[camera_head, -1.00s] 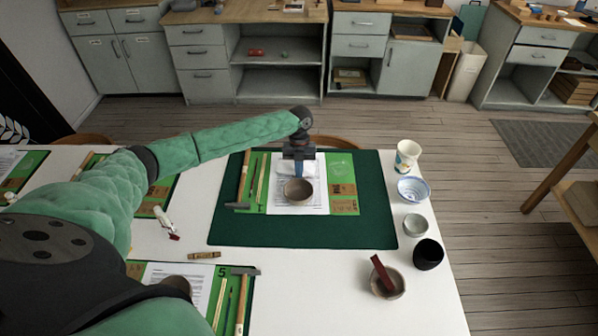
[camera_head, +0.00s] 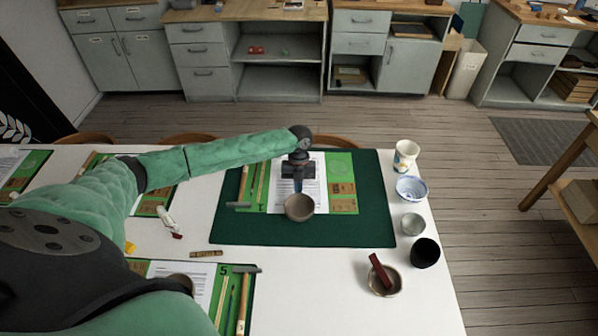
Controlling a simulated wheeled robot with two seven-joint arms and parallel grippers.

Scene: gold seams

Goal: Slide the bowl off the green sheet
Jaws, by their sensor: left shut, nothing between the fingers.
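The brown bowl (camera_head: 299,208) stands upright across the front edge of the green sheet (camera_head: 343,190), partly over the sheet's white page and partly over the dark green mat (camera_head: 370,225). My left gripper (camera_head: 298,187) points down just behind the bowl, at its far rim, with its fingers shut and empty. It looks close against the bowl, but I cannot tell whether it touches. The gripper and wrist hide part of the white page. My right gripper is out of view.
The mat's front part is clear.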

